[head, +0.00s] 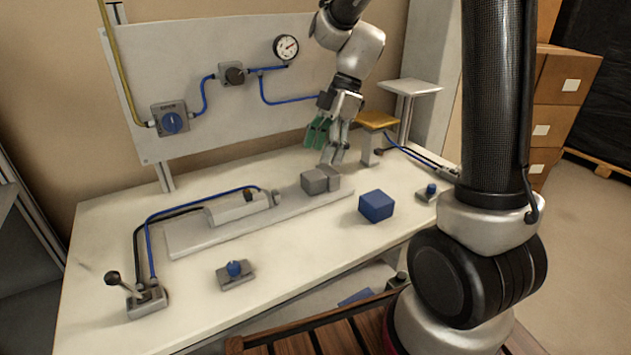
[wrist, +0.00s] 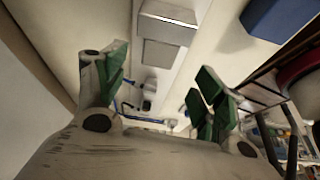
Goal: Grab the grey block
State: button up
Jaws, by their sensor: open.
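The grey block (head: 314,182) sits on the right end of a long pale grey rail plate on the bench, against a second grey piece. Grey blocky shapes also show in the wrist view, beyond the fingers; the lower one looks like the block (wrist: 165,55), though I cannot be sure which is which. My gripper (head: 328,140) hangs above and slightly behind the block in the head view, apart from it. Its green-padded fingers are spread and empty in the wrist view (wrist: 160,78).
A blue block (head: 376,206) stands on the bench right of the rail plate (head: 200,241). A grey cylinder unit (head: 238,208) lies on the plate's left part. A lever box (head: 146,300) and a blue-knobbed box (head: 235,273) stand in front. An orange-topped stand (head: 377,121) is behind right.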

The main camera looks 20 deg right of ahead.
aim_at(312, 175)
jog(key=shift+f+n, duration=0.2)
jog(key=shift+n, duration=0.2)
jog(key=x, duration=0.7)
jog(key=shift+a+f, duration=0.2)
jog(key=shift+f, duration=0.05)
jog(key=c, duration=1.3)
jog(key=shift+o, duration=0.2)
jog(key=shift+r, duration=0.15)
